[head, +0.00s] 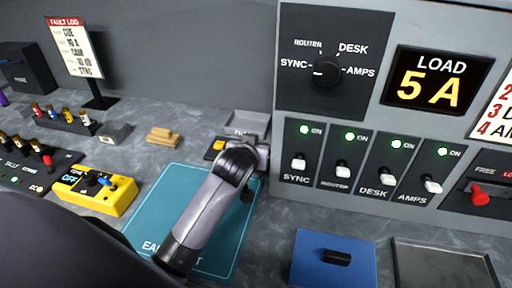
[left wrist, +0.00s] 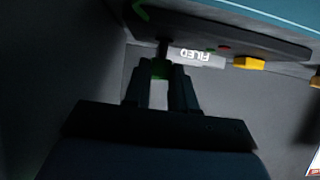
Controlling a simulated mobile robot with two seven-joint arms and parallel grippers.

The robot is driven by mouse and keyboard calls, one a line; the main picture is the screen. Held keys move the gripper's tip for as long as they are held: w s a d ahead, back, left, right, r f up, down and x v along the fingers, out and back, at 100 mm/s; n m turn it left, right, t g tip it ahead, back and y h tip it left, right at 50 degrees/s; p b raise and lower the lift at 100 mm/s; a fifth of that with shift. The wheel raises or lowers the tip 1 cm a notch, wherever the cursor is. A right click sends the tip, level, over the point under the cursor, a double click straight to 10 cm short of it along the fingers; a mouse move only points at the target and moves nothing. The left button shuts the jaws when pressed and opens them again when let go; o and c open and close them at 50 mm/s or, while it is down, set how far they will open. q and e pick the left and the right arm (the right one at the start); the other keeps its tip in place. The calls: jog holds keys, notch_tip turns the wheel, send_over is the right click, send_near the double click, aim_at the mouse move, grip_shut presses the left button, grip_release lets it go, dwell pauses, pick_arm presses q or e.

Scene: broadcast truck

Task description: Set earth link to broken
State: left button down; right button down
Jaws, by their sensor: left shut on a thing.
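My left gripper (left wrist: 159,78) is shut on a small dark and green piece (left wrist: 160,66), seen between the fingertips in the left wrist view. A dark panel (left wrist: 225,28) with a green arc and a red mark lies just beyond it; I take this to be the earth link unit. A yellow part (left wrist: 248,63) shows at its edge. In the head view my left arm covers most of the unit and the fingertips; only a yellow and dark corner (head: 215,147) shows past the wrist. The arm crosses a teal mat (head: 225,258) with partly covered lettering. The link's setting cannot be read.
A grey tray labelled FILED (left wrist: 208,57) lies behind. A yellow box (head: 118,203) stands left of the mat. A rack with several switches (head: 342,170) stands at right, with a blue block (head: 310,263) and an empty dark tray (head: 440,262) in front.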

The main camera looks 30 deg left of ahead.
pick_arm(q)
jog(key=c, duration=0.9)
grip_release()
jog(key=shift+s, duration=0.1)
jog(key=shift+v, duration=3.5)
